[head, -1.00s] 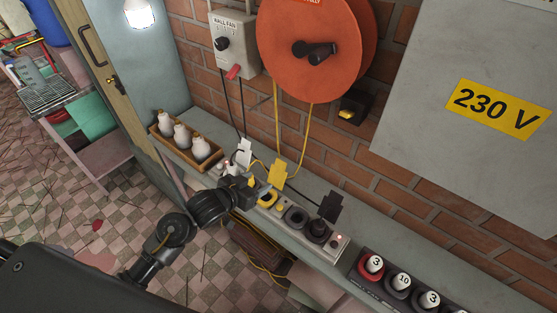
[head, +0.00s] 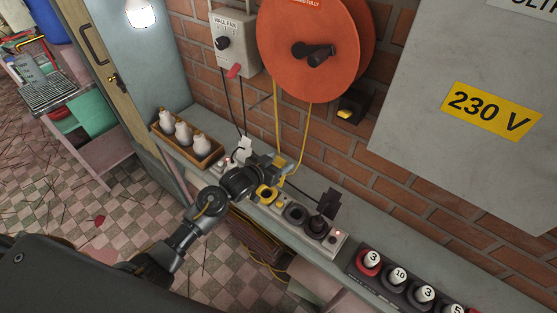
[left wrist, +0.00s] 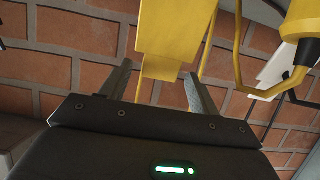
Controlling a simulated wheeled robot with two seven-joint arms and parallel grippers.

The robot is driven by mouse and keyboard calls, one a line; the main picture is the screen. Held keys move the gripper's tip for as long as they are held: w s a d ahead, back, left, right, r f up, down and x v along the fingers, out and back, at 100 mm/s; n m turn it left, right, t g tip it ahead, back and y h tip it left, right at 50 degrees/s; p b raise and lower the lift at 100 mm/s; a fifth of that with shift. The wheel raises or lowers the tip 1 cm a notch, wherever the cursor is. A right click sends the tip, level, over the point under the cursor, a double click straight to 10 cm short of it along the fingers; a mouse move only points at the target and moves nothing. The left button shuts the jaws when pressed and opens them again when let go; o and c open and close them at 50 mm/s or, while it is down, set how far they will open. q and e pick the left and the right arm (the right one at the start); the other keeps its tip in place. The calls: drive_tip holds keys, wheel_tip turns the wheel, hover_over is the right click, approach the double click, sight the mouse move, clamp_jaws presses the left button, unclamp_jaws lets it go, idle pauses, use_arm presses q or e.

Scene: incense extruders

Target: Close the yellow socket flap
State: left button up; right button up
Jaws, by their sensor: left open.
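The socket strip (head: 337,242) lies on the grey ledge. Its yellow socket (head: 265,196) shows uncovered just in front of my left gripper (head: 278,165). The yellow flap (left wrist: 175,30) stands raised in the left wrist view, beyond and between the gripper's two spread fingers. In the head view the gripper hides most of the flap. The left gripper is open; whether a finger touches the flap I cannot tell. My right gripper is not in view.
A black flap (head: 329,203) stands raised at the strip's right, and a white flap (head: 243,149) at its left. Yellow cables hang from the orange reel (head: 290,35). A wooden tray (head: 205,158) of white fuses is at the left. Numbered fuses (head: 400,275) stand at the right.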

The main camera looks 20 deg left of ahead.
use_arm(q)
drive_tip(key=shift+w+d+f, duration=0.1)
drive_tip(key=shift+w+f, duration=0.05)
drive_tip(key=shift+w, duration=0.15)
